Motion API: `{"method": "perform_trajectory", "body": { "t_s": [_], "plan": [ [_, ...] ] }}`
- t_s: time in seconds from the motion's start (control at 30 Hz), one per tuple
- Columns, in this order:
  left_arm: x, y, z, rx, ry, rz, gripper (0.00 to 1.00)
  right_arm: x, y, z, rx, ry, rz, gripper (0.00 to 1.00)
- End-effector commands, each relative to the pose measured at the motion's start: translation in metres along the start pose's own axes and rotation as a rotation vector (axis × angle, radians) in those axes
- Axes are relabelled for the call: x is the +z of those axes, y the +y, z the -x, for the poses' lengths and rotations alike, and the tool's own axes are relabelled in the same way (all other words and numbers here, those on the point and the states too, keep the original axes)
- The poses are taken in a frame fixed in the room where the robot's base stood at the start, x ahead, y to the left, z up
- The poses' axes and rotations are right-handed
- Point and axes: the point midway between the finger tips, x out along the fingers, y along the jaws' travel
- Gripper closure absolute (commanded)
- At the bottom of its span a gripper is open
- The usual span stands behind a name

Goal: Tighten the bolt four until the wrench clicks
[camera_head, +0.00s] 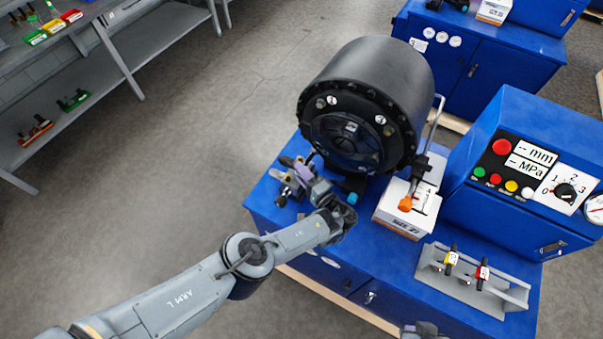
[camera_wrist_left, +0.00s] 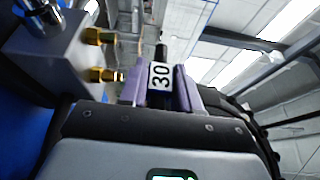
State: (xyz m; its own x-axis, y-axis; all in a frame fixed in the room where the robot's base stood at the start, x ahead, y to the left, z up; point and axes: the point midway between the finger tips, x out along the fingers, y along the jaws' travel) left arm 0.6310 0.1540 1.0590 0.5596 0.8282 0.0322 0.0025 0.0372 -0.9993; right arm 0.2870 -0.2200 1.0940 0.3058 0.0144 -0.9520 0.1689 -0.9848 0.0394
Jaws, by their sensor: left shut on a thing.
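The crimper (camera_head: 370,85) is a big black drum with a ring of bolts on its front face; two pale bolt heads (camera_head: 332,100) show at the upper left of the ring and more at its right. I cannot read which one is bolt four. My left gripper (camera_head: 300,172) is at the lower left of this face, beside a grey block with brass fittings (camera_wrist_left: 100,36). In the left wrist view, its purple fingers are shut on a dark tool with a white "30" tag (camera_wrist_left: 160,76), likely the wrench. Part of my right gripper (camera_head: 424,330) shows at the bottom edge.
A rack (camera_head: 465,289) with a yellow-tagged and a red-tagged tool stands on the blue bench. A blue control panel (camera_head: 530,165) stands further right.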

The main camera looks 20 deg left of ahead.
Motion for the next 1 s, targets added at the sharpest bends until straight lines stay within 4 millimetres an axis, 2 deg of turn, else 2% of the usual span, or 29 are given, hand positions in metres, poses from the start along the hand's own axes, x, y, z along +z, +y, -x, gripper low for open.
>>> {"method": "perform_trajectory", "body": {
  "t_s": [1.0],
  "plan": [
    [0.0, 0.0, 0.0, -0.116, -0.001, -0.048, 1.0, 0.006, -0.003, -0.019, -0.008, 0.001, -0.009, 1.0]
  ]
}}
